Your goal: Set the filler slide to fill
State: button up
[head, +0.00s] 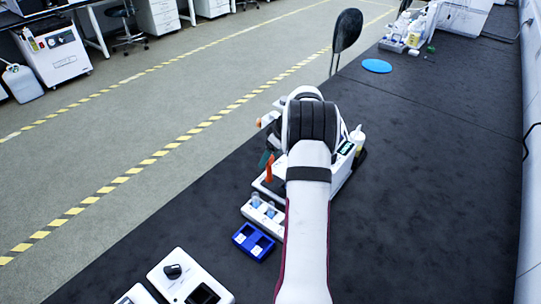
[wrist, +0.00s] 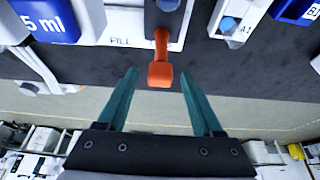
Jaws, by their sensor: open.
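The filler slide's orange handle (wrist: 160,70) sticks out from a grey slot on the white filler in the wrist view. The word FILL is printed just left of the slot. My gripper (wrist: 159,74) is open, with its two teal fingers on either side of the handle and a visible gap to each. I see no contact. In the head view the orange handle (head: 269,168) shows left of my arm, and a bit of my teal gripper (head: 264,158) shows beside it. My arm hides much of the filler (head: 340,170).
A blue block (head: 253,242) and a white holder with blue-topped vials (head: 264,212) stand in front of the filler. A white device with a black knob (head: 172,271) is nearer. A blue disc (head: 377,66) lies farther back. The dark bench right of my arm is clear.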

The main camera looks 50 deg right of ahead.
jog(key=shift+c, duration=0.3)
grip_shut()
dwell(1.1)
